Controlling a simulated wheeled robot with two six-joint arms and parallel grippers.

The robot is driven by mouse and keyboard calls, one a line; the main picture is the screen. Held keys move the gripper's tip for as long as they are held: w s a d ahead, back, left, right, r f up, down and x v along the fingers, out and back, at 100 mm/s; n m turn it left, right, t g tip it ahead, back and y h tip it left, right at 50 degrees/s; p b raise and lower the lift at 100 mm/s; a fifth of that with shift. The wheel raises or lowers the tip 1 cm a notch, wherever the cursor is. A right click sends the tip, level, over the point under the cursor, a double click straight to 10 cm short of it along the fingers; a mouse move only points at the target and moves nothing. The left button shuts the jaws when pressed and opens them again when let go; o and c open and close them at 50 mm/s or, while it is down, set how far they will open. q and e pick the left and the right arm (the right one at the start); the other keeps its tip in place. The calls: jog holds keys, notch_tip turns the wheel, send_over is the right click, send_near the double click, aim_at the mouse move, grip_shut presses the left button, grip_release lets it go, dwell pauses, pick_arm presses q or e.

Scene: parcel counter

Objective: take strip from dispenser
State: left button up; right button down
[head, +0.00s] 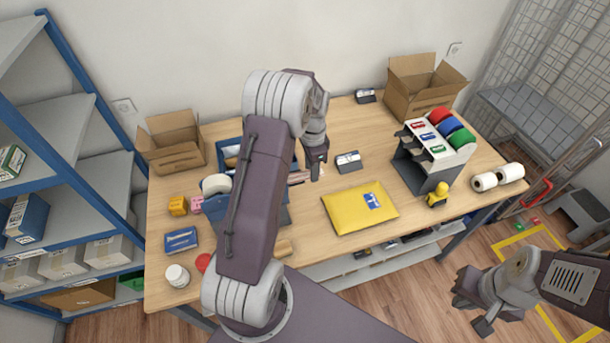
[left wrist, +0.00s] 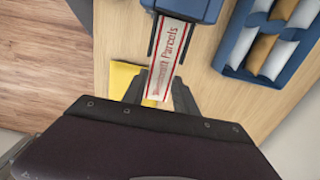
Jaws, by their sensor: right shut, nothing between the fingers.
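In the left wrist view, a white strip (left wrist: 166,58) with red edges and red lettering ending in "Parcels" hangs out of a blue dispenser (left wrist: 190,8). My left gripper (left wrist: 157,92) has its fingers apart, one on each side of the strip. I cannot tell whether they touch it. In the head view my left gripper (head: 317,168) is over the table, and my arm hides much of the dispenser. My right gripper (head: 478,305) is shut and empty, off the table's front right side.
A blue tray (left wrist: 238,68) of rolled items is beside the dispenser. A yellow padded envelope (head: 350,221) lies right of my left gripper, and a small dark label holder (head: 348,162) stands behind it. Open cardboard boxes (head: 172,145) and a rack with coloured rolls (head: 411,173) stand farther off.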

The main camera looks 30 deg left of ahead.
pick_arm(q)
jog(key=shift+w+d+r+p, duration=0.15)
jog(key=shift+r+p, duration=0.35)
jog(key=shift+p, duration=0.05)
jog(key=shift+w+d+r+p, duration=0.1)
jog(key=shift+w+r+p, duration=0.1)
jog(key=shift+r+p, duration=0.35)
jog(key=shift+w+d+r+p, duration=0.15)
jog(key=shift+r+p, duration=0.35)
jog(key=shift+p, duration=0.05)
notch_tip(320, 180, up, 9)
jog(key=s+p, duration=0.1)
jog(key=p, duration=0.5)
jog(key=shift+a, duration=0.4)
